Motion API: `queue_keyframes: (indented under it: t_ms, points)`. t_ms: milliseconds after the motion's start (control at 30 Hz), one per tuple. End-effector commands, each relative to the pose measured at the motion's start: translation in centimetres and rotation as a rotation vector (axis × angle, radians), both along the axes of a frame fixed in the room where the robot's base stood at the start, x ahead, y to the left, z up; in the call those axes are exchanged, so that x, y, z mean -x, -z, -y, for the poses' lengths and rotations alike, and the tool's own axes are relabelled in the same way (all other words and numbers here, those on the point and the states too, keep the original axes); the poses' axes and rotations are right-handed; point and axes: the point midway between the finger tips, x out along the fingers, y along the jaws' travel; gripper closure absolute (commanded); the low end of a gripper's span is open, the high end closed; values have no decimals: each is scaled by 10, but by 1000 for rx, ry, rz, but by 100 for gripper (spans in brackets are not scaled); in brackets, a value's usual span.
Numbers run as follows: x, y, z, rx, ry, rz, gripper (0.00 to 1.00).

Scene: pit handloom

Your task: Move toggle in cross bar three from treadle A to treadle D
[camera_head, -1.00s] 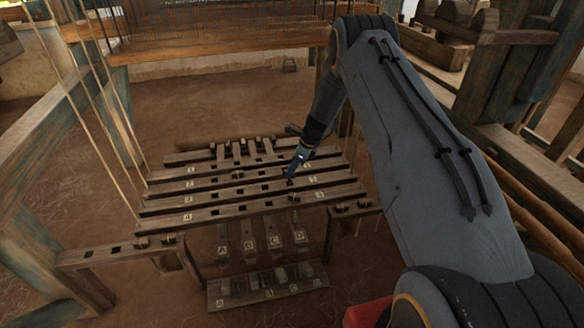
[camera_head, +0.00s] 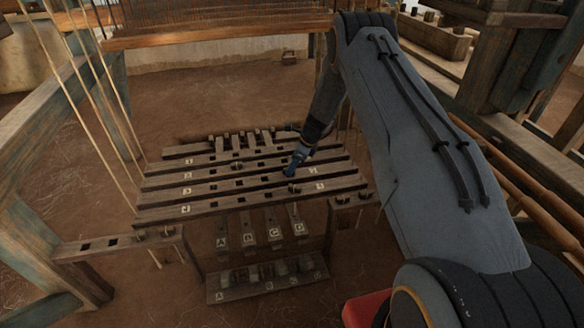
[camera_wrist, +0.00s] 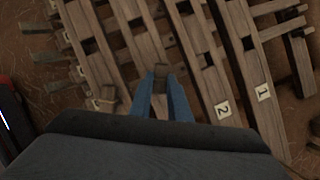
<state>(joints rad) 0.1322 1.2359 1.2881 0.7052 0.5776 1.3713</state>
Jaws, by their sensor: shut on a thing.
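My gripper (camera_head: 289,173) is at the right end of the third cross bar (camera_head: 230,186), above the column that lines up with treadle D (camera_head: 298,228). In the wrist view my gripper (camera_wrist: 160,88) is shut on a small dark wooden toggle (camera_wrist: 161,71). I cannot tell whether the toggle is in a slot or just above it. Treadle A (camera_head: 222,241) is at the left of the treadle row. In the wrist view, cross bars two (camera_wrist: 208,75) and one (camera_wrist: 250,70) lie to the right, with open square slots.
Another toggle (camera_head: 292,188) stands at the right end of bar four (camera_head: 230,204); it shows in the wrist view (camera_wrist: 108,96), left of my fingers. A further toggle (camera_head: 238,166) stands in bar two. Upright cords (camera_head: 95,110) hang at the left. The bars are closely spaced.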

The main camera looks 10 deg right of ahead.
Motion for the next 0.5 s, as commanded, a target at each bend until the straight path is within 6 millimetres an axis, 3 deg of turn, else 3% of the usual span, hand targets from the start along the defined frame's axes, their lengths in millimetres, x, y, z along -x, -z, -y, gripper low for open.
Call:
queue_keyframes:
  t_ms: [233, 267, 367, 500]
  points:
    - [0, 0, 0, 0, 0, 0, 100]
    - [0, 0, 0, 0, 0, 0, 79]
    - [0, 0, 0, 0, 0, 0, 62]
    - [0, 0, 0, 0, 0, 0, 62]
